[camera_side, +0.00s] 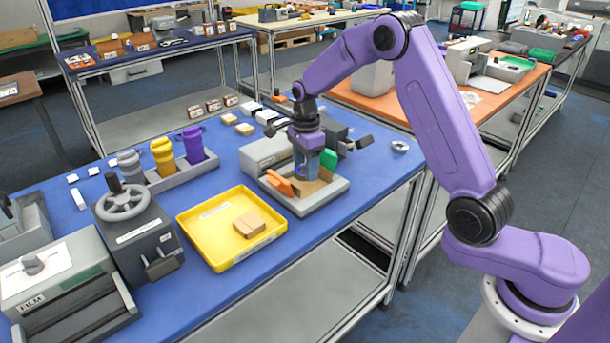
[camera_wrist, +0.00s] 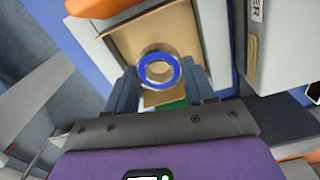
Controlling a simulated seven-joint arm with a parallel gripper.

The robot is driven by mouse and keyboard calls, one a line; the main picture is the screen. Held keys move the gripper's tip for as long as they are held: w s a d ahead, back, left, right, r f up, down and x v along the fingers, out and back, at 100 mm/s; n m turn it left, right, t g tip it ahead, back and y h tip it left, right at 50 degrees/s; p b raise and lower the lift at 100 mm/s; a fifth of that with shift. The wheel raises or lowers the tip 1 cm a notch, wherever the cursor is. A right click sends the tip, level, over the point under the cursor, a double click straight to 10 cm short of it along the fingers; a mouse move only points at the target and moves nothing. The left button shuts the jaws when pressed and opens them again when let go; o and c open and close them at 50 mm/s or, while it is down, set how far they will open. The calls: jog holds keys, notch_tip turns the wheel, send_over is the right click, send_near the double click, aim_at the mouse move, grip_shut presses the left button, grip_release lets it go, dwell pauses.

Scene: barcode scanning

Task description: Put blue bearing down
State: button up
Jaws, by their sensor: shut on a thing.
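The blue bearing (camera_wrist: 159,71), a ring with a blue face and a pale metal rim, sits between the two fingers of my gripper (camera_wrist: 160,78) in the wrist view. My gripper is shut on it. In the side view my gripper (camera_side: 303,174) points down over a grey tray (camera_side: 311,207), in front of a grey machine (camera_side: 262,152). A brown cardboard surface (camera_wrist: 128,42) lies behind the bearing in the wrist view. The fingers mostly hide the bearing in the side view, and I cannot tell whether it touches the cardboard.
An orange piece (camera_side: 279,183) and a green piece (camera_side: 328,160) are close beside my gripper. A yellow tray (camera_side: 205,239) holding a small cardboard box (camera_side: 249,224) stands to the left. A holder with grey, yellow and purple items is further left. The blue table's right edge is near.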

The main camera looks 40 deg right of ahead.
jog(key=shift+w+f, duration=0.15)
jog(key=shift+f, duration=1.5)
jog(key=shift+f, duration=0.15)
jog(key=o, duration=1.2)
jog(key=shift+o, duration=0.2)
